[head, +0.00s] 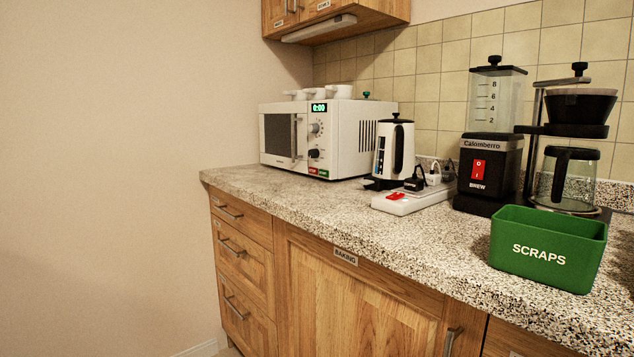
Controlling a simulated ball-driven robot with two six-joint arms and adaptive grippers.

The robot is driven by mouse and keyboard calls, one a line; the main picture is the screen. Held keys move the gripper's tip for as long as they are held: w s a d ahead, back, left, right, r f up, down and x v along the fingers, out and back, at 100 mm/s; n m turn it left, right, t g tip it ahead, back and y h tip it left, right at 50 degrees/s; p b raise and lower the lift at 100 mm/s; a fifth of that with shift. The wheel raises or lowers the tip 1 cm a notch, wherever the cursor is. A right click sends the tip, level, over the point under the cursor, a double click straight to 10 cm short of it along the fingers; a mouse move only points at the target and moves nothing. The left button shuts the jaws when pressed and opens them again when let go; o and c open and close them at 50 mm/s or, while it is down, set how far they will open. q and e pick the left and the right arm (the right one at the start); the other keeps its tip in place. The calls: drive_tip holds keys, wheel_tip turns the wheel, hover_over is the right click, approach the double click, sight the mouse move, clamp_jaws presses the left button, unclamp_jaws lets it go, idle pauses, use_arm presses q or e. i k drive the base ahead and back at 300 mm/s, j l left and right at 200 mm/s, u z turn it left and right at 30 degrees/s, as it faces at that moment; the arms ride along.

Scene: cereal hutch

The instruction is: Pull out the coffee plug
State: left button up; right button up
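A white power strip (412,200) with a red switch lies on the counter in front of the kettle and the coffee maker. A black plug (414,184) sits at the strip, and a white plug (433,177) and another dark plug (448,171) stand further back. I cannot tell by sight which cord belongs to the coffee maker. The coffee maker (490,168) is black with a red brew switch and a clear water tank; its glass carafe (566,180) stands at its right. Neither of my grippers is in view.
A white kettle (394,150) stands behind the strip, with a white microwave (356,140) carrying cups to its left. A green scraps bin (548,246) stands at the front right. The counter's front left (300,190) is clear.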

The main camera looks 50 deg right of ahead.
sight(413, 184)
drive_tip(key=i, duration=2.15)
drive_tip(key=i+z, duration=0.25)
drive_tip(key=k+z, duration=0.1)
drive_tip(key=z, duration=3.7)
